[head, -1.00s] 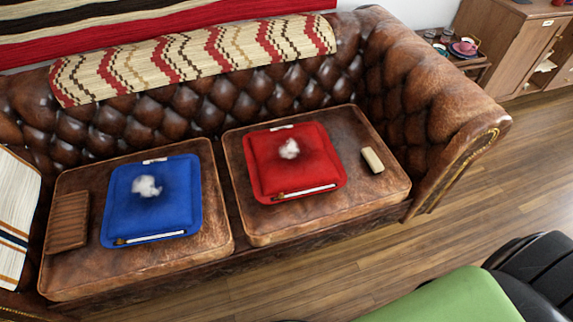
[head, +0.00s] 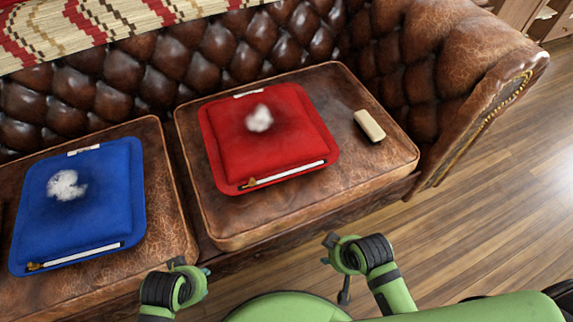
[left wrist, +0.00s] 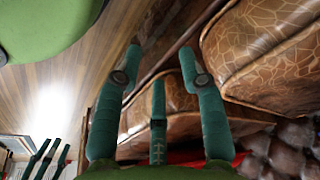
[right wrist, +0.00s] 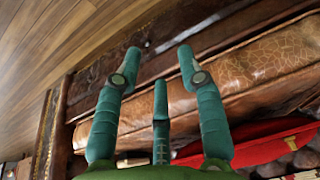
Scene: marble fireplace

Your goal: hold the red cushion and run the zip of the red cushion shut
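The red cushion (head: 225,140) lies flat on the right sofa seat, with a tuft of white stuffing (head: 259,118) on top. A white strip along its front edge marks the zip (head: 290,173). A small brownish zip pull (head: 247,182) sits at the strip's left end. My left gripper (head: 190,268) is in front of the sofa, below and left of the cushion, apart from it. My right gripper (head: 330,250) is in front of the seat, below the cushion's right part. Both are empty, with fingers spread in the left wrist view (left wrist: 160,60) and right wrist view (right wrist: 160,62).
A blue cushion (head: 75,215) with stuffing and a similar front strip lies on the left seat (head: 165,225). A beige block (head: 369,125) lies right of the red cushion. The sofa arm (head: 460,90) rises at right. Wooden floor (head: 500,210) is clear in front.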

